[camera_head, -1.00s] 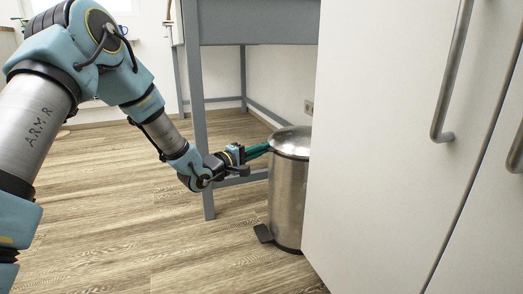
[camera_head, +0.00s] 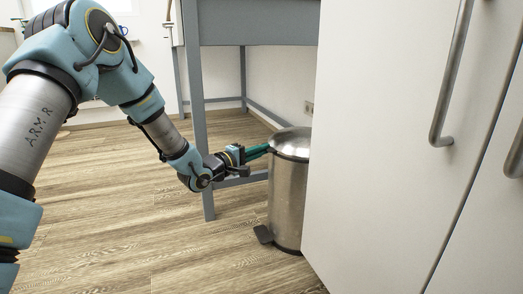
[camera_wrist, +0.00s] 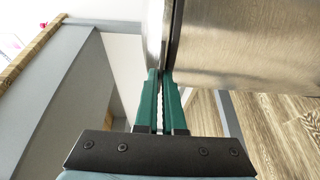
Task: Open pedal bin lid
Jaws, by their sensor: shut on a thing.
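The pedal bin (camera_head: 286,200) is a brushed steel cylinder standing on the floor against the white cabinet, which hides its right side. Its domed lid (camera_head: 292,140) lies down on top, and its dark pedal (camera_head: 263,234) is at the lower left. My gripper (camera_head: 268,149) reaches in from the left, its green fingers at the lid's rim. In the wrist view my gripper's fingers (camera_wrist: 163,76) are close together, shut on the lid's edge (camera_wrist: 156,35). The bin's steel wall (camera_wrist: 235,45) fills the upper right there. The exact contact is partly hidden by the fingers.
A white cabinet (camera_head: 385,120) with metal handles stands close on the right. A grey table (camera_head: 257,22) is behind the bin, with its leg (camera_head: 202,120) near my forearm. The wooden floor (camera_head: 110,220) at the left and front is clear.

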